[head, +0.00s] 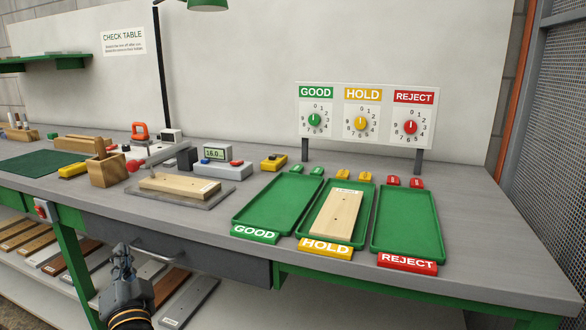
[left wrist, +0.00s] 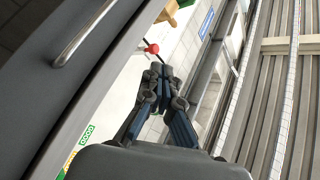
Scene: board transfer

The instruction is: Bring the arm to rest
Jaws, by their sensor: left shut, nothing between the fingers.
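My left gripper (head: 121,252) is in front of the grey drawer, below the table's front edge, in the head view. It points upward, and its fingers are together with nothing between them. In the left wrist view the shut fingers (left wrist: 165,75) show close up, with the drawer handle (left wrist: 88,32) to their upper left. My right gripper is in neither view.
The grey workbench (head: 500,250) holds green trays marked GOOD (head: 262,215), HOLD (head: 310,236) and REJECT (head: 400,235). A wooden board (head: 337,213) lies in the HOLD tray; another (head: 178,186) lies on a grey plate. Boards fill the lower shelf.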

